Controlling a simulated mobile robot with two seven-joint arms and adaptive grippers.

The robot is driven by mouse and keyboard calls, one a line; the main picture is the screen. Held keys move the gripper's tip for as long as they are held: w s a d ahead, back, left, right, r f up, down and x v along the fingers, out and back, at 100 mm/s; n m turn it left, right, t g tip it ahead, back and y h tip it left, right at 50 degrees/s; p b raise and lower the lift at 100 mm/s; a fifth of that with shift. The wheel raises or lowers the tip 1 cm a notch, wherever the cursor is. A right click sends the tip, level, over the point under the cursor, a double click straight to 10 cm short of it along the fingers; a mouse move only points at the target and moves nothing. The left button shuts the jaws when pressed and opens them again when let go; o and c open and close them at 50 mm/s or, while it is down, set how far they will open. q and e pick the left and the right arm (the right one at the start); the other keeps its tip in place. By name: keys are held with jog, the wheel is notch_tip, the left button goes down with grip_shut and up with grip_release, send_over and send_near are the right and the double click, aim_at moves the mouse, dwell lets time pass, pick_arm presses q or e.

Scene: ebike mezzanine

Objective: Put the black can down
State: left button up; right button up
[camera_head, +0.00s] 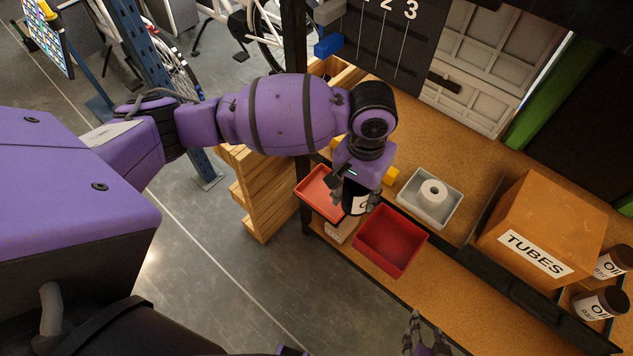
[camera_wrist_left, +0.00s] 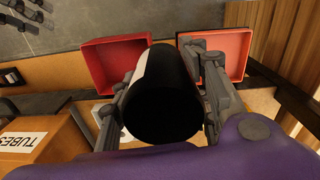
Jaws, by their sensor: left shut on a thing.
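The black can (camera_head: 356,203) has a white label and is held by my left gripper (camera_head: 354,188). In the head view the gripper partly hides it, above the gap between two red trays. In the left wrist view the can (camera_wrist_left: 165,100) shows its dark round end, with a finger of the left gripper (camera_wrist_left: 166,92) on each side. Whether the can touches anything below cannot be told. My right gripper (camera_head: 427,338) is at the bottom edge of the head view, fingers apart, empty, away from the can.
A lighter red tray (camera_head: 309,182) and a darker red tray (camera_head: 368,245) lie either side of the can; both look empty. A grey tray (camera_head: 408,196) holds a white roll (camera_head: 433,194). A TUBES box (camera_head: 545,225) and oil cans (camera_head: 603,303) stand right. Bare bench (camera_head: 465,155) shows behind.

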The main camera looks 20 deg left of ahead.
pick_arm(q)
jog(key=w+d+m, duration=0.1)
jog(key=w+d, duration=0.1)
jog(key=d, duration=0.2)
jog(key=w+a+f, duration=0.1)
jog(key=a+f, duration=0.1)
jog(key=a, duration=0.2)
jog(key=w+a+f, duration=0.2)
jog(key=a+f, duration=0.1)
jog(key=a, duration=0.1)
jog(key=w+a+f+b, duration=0.1)
jog(key=w+a+f, duration=0.1)
jog(key=a+f, duration=0.1)
jog(key=shift+w+a+f, duration=0.2)
jog(key=shift+a+f, duration=0.05)
jog(key=shift+a, duration=0.15)
jog(key=shift+a+f, duration=0.15)
jog(key=shift+f, duration=0.05)
jog(key=shift+w+a+f, duration=0.1)
jog(key=shift+f, duration=0.75)
jog(key=shift+w+a+f, duration=0.1)
jog(key=shift+f, duration=0.75)
jog(key=shift+f, duration=0.1)
jog(key=o, duration=1.4)
jog(key=shift+f, duration=0.1)
